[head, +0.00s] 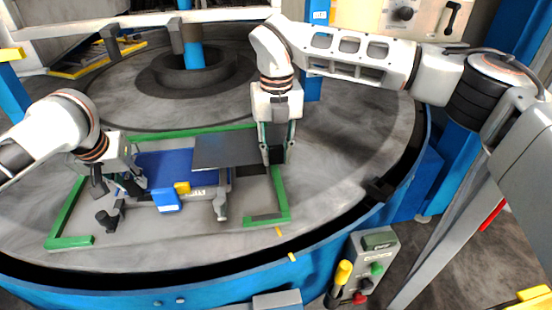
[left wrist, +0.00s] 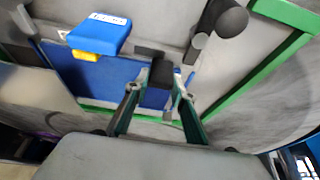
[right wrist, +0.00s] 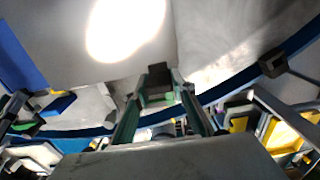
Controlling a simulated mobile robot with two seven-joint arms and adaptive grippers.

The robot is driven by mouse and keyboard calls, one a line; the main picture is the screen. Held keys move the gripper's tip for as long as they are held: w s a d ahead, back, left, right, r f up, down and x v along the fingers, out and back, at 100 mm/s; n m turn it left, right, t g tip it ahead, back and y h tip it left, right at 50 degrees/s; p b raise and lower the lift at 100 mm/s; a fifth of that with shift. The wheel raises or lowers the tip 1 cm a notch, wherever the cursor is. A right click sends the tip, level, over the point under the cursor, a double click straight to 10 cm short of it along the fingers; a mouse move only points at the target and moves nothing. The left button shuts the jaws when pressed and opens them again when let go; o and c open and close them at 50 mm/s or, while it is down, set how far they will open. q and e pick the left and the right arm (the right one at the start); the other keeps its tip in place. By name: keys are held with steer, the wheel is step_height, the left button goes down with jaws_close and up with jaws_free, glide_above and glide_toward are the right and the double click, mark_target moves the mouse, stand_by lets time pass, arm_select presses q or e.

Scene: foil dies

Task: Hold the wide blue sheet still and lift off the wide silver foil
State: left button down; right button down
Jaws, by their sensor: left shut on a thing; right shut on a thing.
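The wide blue sheet (head: 160,163) lies on the low fixture in the head view, with its right part hidden by the silver foil. The wide silver foil (head: 222,150) looks dark grey there and extends right beyond the blue sheet. In the right wrist view the foil (right wrist: 60,35) is pale with a bright glare. My left gripper (head: 131,186) is shut on the left edge of the blue sheet, which also shows in the left wrist view (left wrist: 108,84). My right gripper (head: 274,157) is shut on the right edge of the foil.
Green corner brackets (head: 74,242) frame the fixture on the grey round table (head: 340,150). A blue block (head: 167,201) and a yellow piece (head: 182,188) sit at the fixture's front. A control box (head: 366,265) stands beyond the table's front edge. The table's right side is clear.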

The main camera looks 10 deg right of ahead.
mark_target(276, 148)
steer(key=shift+r, duration=1.75)
arm_select(q)
steer(key=c, duration=1.6)
jaws_free()
steer(key=v, duration=1.2)
arm_select(e)
steer(key=shift+s, duration=0.1)
